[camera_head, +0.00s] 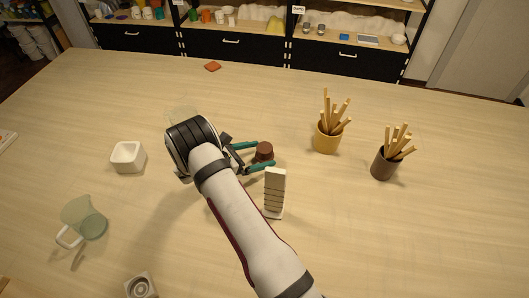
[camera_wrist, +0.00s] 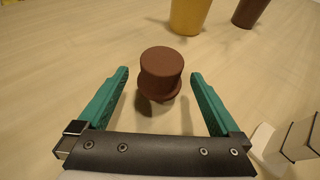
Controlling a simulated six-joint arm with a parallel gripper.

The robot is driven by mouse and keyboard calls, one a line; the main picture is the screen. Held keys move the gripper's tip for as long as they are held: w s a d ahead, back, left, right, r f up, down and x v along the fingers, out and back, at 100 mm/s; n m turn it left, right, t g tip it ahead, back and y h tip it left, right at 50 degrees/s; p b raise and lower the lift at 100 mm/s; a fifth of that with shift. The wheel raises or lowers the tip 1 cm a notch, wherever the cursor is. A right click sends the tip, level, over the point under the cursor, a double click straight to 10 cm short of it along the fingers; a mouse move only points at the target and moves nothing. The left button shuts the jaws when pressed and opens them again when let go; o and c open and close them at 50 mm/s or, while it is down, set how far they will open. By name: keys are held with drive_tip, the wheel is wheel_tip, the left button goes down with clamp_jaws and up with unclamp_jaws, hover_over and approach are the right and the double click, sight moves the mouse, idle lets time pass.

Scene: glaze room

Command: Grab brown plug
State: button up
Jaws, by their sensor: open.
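The brown plug (camera_head: 265,150) stands upright on the table, a short round piece with a wide top. In the wrist view the plug (camera_wrist: 161,72) is centred between the two green fingers. My gripper (camera_head: 259,156) is open, with one finger on each side of the plug. In the wrist view my gripper (camera_wrist: 160,82) shows a gap between each finger and the plug, and the plug's upper part reaches past the fingertips. I cannot tell how high the fingers are above the table.
A white ridged block (camera_head: 275,190) stands close to my gripper. A yellow cup (camera_head: 327,141) and a dark cup (camera_head: 384,166), both with wooden sticks, stand to the right. A white square bowl (camera_head: 128,157) and a clear jug (camera_head: 84,219) are at left. The far table is mostly clear.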

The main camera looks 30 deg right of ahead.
drive_tip(key=shift+x, duration=1.2)
drive_tip(key=c, duration=1.4)
